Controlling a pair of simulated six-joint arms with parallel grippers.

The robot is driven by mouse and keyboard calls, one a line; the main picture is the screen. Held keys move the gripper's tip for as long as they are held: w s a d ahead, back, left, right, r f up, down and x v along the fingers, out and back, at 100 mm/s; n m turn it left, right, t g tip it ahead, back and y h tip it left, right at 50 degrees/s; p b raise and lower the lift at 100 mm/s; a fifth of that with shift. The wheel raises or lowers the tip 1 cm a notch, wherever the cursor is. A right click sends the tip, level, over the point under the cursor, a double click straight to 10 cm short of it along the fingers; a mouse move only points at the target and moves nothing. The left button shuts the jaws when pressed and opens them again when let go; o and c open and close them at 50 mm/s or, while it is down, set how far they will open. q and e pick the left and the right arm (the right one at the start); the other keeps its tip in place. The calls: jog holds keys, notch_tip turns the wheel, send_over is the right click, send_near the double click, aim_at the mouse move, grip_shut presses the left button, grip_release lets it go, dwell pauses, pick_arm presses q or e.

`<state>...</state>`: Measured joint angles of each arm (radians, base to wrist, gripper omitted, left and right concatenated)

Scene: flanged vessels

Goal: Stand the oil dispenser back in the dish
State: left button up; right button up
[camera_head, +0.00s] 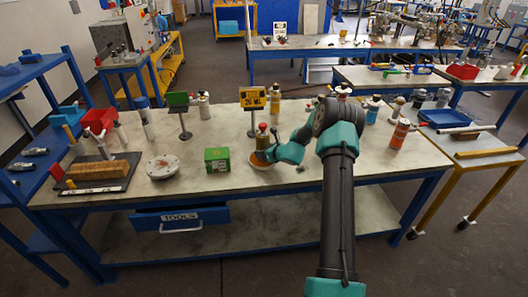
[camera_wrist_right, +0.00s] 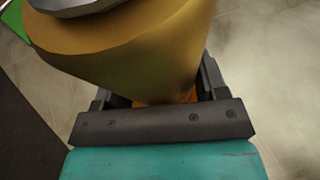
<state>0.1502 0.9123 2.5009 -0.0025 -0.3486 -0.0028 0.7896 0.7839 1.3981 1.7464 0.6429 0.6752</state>
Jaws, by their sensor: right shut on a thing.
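The oil dispenser (camera_head: 262,137) is a small bottle with a red top, standing about upright near the middle of the table in the head view. In the right wrist view its golden-yellow body (camera_wrist_right: 135,60) fills the space between the fingers, with a grey part at the top edge. My right gripper (camera_head: 266,154) is shut on it, coming from the right. The orange-brown dish (camera_head: 259,165) shows just below the gripper and dispenser. The gripper hides the dispenser's foot, so I cannot tell whether it touches the dish. My left gripper is not in view.
A green box (camera_head: 217,160) stands close left of the dish, and a round flanged disc (camera_head: 163,167) lies further left. A yellow sign (camera_head: 253,98) on a stand is behind the dispenser. An orange bottle (camera_head: 400,134) stands to the right. The front of the tabletop is clear.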

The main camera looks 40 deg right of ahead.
jog(key=shift+f, duration=0.1)
jog(key=o, duration=1.2)
jog(key=shift+o, duration=0.2)
jog(key=shift+s+r, duration=0.3)
jog(key=shift+s, duration=0.1)
jog(key=v, duration=1.1)
